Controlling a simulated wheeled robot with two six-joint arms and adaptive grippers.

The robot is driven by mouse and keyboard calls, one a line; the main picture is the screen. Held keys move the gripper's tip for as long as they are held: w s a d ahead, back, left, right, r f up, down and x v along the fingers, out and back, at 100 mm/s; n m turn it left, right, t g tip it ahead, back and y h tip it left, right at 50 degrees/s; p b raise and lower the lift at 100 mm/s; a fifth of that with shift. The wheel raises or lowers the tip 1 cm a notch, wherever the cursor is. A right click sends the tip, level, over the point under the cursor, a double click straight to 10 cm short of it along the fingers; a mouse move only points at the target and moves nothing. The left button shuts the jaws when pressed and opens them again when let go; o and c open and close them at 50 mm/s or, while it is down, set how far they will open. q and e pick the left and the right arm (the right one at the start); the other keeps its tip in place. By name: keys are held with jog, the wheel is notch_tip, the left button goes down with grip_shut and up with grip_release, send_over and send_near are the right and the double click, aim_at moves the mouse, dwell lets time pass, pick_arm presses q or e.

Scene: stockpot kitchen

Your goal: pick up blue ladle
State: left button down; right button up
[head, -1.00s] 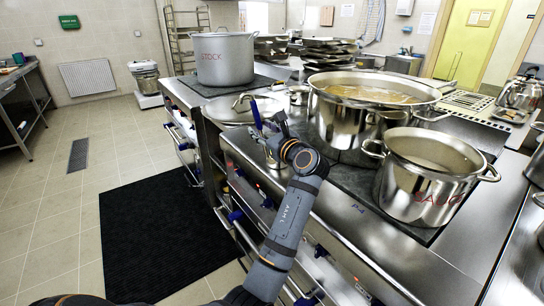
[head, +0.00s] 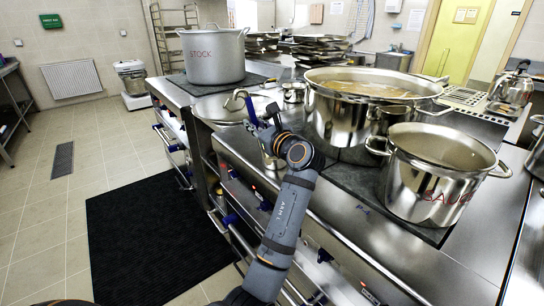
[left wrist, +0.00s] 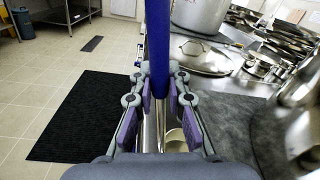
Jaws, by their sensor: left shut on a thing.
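The blue ladle shows as a blue handle (head: 251,110) standing up, slightly tilted, from my left gripper (head: 266,129) in the head view. In the left wrist view the blue handle (left wrist: 157,50) runs up between the purple-padded fingers of my left gripper (left wrist: 159,98), which is shut on it. The gripper is above the front edge of the steel range, beside a flat lid. A pale rounded shape (left wrist: 176,138) shows below the fingers; I cannot tell whether it is the ladle's bowl. My right gripper is not in view.
The large steel pot (head: 340,122) and the SAUCE pot (head: 425,185) stand close to the right of my arm. The STOCK pot (head: 212,58) stands behind, with a lid (head: 222,111) in front of it. Open floor and a black mat (head: 150,240) lie left.

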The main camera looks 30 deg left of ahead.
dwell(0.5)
pick_arm(q)
jog(key=shift+r, duration=0.65)
notch_tip(320, 180, up, 27)
jog(key=p, duration=0.4)
jog(key=shift+p, duration=0.35)
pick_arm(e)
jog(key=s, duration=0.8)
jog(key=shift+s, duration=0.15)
pick_arm(q)
jog(key=shift+f, duration=0.15)
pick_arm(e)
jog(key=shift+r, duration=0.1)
